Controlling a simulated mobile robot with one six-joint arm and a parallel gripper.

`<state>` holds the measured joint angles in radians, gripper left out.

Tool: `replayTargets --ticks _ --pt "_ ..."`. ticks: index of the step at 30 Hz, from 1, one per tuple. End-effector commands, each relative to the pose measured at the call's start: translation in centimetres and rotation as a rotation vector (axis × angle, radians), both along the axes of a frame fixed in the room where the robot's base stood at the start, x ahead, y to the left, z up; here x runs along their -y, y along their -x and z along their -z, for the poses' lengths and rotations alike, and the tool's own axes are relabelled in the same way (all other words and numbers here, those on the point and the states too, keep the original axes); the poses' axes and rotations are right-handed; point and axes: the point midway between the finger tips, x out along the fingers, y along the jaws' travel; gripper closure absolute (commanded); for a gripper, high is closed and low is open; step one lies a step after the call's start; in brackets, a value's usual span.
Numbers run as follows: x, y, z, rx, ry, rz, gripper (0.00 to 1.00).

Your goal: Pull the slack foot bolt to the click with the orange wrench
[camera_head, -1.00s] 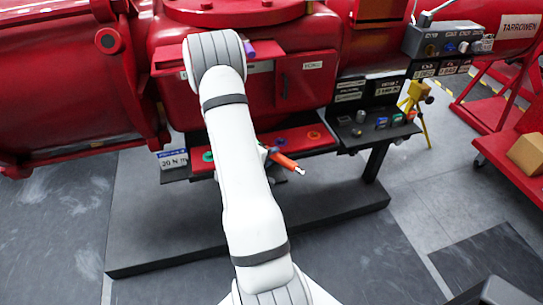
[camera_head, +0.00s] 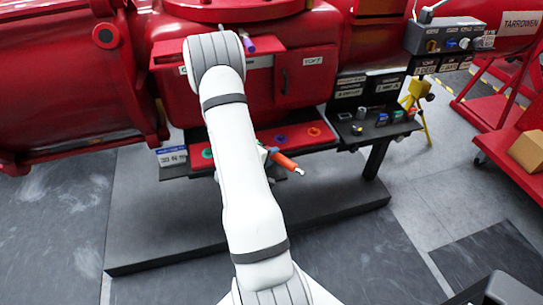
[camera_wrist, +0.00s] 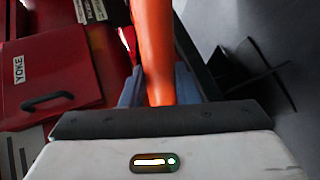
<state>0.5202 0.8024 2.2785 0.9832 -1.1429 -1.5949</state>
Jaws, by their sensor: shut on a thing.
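The orange wrench (camera_head: 286,162) shows beside my forearm in the head view, its orange grip slanting down right to a bright metal end. In the wrist view its orange handle (camera_wrist: 153,45) runs up out of the picture between my gripper's fingers. My gripper (camera_wrist: 157,88) is shut on this handle; in the head view my arm mostly hides it. Coloured rings, green (camera_head: 207,153), purple (camera_head: 281,139) and orange (camera_head: 314,132), sit along the red foot ledge (camera_head: 298,142). The wrench's working end and the bolt under it are hidden, and which bolt is slack cannot be told.
The red machine body (camera_head: 80,80) fills the back, with a YOKE door (camera_wrist: 50,75) in the wrist view. A dark shelf (camera_head: 378,131) with small parts is right of the ledge. A yellow stand (camera_head: 418,95) is beyond it. The dark plinth (camera_head: 330,220) is clear in front.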

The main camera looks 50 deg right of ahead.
Motion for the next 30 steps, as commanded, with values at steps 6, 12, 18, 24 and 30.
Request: replayTargets --ticks 6,12,18,24,30 --pt "-0.3 -0.2 -0.3 0.002 0.002 0.025 1.0" --pt "-1.0 -0.3 -0.3 0.002 0.003 0.072 1.0" --pt "-1.6 -0.4 -0.3 0.002 0.003 0.119 1.0" --pt "-2.2 -0.5 -0.3 0.003 0.003 0.165 1.0" --pt "-2.5 -0.4 -0.2 0.003 0.004 0.189 1.0"
